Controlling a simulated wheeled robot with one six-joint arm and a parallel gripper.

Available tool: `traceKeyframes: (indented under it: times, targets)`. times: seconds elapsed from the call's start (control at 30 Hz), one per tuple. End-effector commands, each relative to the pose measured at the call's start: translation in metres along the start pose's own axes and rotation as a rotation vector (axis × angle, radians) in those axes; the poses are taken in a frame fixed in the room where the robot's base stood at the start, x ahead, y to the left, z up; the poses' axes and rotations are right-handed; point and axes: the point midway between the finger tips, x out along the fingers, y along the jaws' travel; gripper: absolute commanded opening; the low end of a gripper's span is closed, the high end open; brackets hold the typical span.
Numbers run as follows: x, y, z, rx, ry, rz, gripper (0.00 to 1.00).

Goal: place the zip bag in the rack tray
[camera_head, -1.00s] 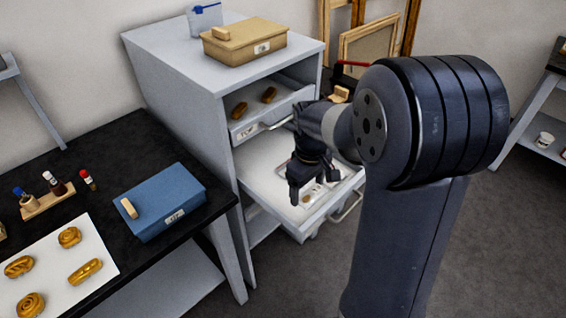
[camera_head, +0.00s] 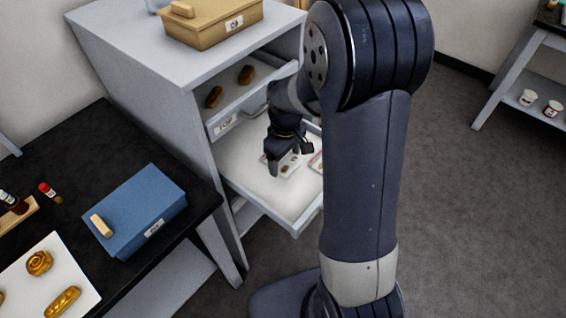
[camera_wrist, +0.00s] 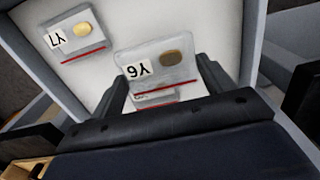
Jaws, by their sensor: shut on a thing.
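My gripper (camera_head: 288,160) is shut on a clear zip bag (camera_wrist: 158,54) labelled Y6, with a red strip and a small golden piece inside. In the wrist view, the bag sits between the two fingers. The rack tray (camera_head: 243,167) is a white pulled-out drawer of the grey cabinet, and my gripper is over it. A second bag (camera_wrist: 76,38), labelled Y7, lies in the tray apart from the held one. Part of another red-striped item (camera_wrist: 155,98) shows below the held bag. I cannot tell whether the held bag touches the tray.
Above the tray, a partly open upper drawer (camera_head: 222,124) holds brown pieces. A tan box (camera_head: 208,27) stands on the cabinet. A black table at left holds a blue box (camera_head: 138,212) and a white sheet (camera_head: 50,290) with golden pieces. Cups stand on a shelf at right.

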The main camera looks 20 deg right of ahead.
Motion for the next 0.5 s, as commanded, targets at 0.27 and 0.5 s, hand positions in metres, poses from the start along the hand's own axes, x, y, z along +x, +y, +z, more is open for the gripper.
traceKeyframes:
  times: [0.27,0.5]
  targets:
    - [0.035,0.000,0.001,0.000,-0.003,-0.002,0.55]
    - [0.040,0.000,0.000,0.000,0.001,0.001,0.55]
